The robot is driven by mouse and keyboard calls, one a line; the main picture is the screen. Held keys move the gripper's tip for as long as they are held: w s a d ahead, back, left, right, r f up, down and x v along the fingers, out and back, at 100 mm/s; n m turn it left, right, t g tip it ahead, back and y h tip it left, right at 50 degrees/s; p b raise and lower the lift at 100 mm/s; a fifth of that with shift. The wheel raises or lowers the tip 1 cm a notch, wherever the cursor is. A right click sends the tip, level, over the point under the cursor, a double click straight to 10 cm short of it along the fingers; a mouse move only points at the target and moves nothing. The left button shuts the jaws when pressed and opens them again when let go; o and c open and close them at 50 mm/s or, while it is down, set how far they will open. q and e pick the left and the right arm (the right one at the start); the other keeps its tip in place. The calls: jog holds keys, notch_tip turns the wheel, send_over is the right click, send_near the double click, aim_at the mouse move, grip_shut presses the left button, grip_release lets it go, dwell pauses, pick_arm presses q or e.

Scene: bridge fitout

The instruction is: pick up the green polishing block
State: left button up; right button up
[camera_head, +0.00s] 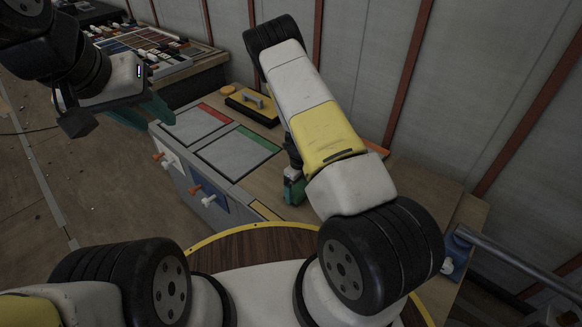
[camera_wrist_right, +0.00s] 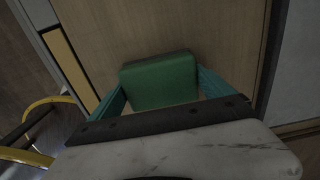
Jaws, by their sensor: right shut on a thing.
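The green polishing block (camera_wrist_right: 160,82) sits between the two teal fingers of my right gripper (camera_wrist_right: 163,92) in the right wrist view. The fingers are shut on its left and right sides. In the head view my right gripper (camera_head: 293,190) is low over the wooden bench top, partly hidden by my right arm. I cannot tell whether the block touches the wood or is just above it. My left gripper (camera_head: 143,113) is at the upper left, above the near left corner of the bench, with its teal fingers pointing right. Its opening is not clear.
Two grey panels, one with a red edge (camera_head: 197,124) and one with a green edge (camera_head: 237,152), lie left of my right gripper. A rack of small parts (camera_head: 140,45) stands at the back left.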

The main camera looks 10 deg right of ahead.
aim_at(298, 187)
jog(key=shift+r, duration=0.55)
notch_tip(298, 187, up, 2)
jog(key=shift+r, duration=0.1)
jog(key=shift+s+a+r, duration=0.15)
jog(key=shift+s, duration=0.45)
jog(key=s+a, duration=0.1)
jog(key=s, duration=0.3)
jog(key=s+a+r, duration=0.1)
jog(key=s, duration=0.4)
jog(key=s+a, duration=0.1)
jog(key=s, duration=0.4)
jog(key=shift+s+a+r, duration=0.15)
jog(key=shift+a, duration=0.2)
jog(key=c, duration=0.4)
